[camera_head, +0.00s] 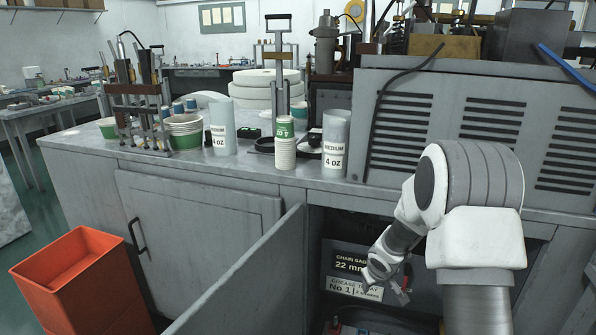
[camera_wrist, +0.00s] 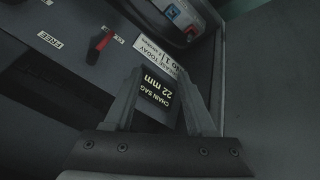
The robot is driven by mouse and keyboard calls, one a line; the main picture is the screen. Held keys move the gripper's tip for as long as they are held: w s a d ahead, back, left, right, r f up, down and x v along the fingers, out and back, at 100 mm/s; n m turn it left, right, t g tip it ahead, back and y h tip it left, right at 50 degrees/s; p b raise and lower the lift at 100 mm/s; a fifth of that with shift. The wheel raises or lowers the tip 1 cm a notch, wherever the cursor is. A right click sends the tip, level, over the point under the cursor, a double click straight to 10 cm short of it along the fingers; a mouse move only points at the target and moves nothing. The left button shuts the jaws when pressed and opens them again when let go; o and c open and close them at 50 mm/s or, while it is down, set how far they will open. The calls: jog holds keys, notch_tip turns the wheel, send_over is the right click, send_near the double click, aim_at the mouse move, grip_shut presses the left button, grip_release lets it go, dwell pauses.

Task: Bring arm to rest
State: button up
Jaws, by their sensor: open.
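My arm (camera_head: 470,190) reaches from the lower right of the head view down into an open cabinet under the bench. My gripper (camera_head: 390,280) is at the cabinet opening, in front of a dark panel with labels. In the wrist view my gripper (camera_wrist: 158,100) has its two fingers apart with nothing held between them. Between the fingers shows a black label reading CHAIN SAG 22 mm (camera_wrist: 158,93), behind them on the panel. A white GREASE TODAY label (camera_head: 354,288) is close to the gripper. I cannot tell whether the fingers touch the panel.
An open cabinet door (camera_head: 255,280) stands left of the gripper. Above is the bench top (camera_head: 240,172) with cups and 4 oz cylinders. A red lever (camera_wrist: 104,41) shows near the fingers. Orange bins (camera_head: 75,285) stand on the floor at left.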

jog(key=s+r+m+h, duration=0.1)
jog(key=s+r, duration=0.6)
jog(key=r, duration=0.4)
jog(key=s+r+m, duration=0.2)
jog(key=s+r, duration=0.5)
jog(key=r, duration=0.4)
jog(key=s+a+r+y, duration=0.15)
jog(key=s+a, duration=0.25)
jog(key=s, duration=0.6)
jog(key=s+a+r+y, duration=0.1)
jog(key=s+a+r, duration=0.2)
jog(key=s, duration=0.8)
notch_tip(320, 180, up, 20)
jog(key=p, duration=2)
jog(key=shift+w+r+m+p, duration=0.15)
jog(key=shift+w+m+p, duration=0.15)
jog(key=shift+w, duration=0.15)
jog(key=shift+d, duration=0.2)
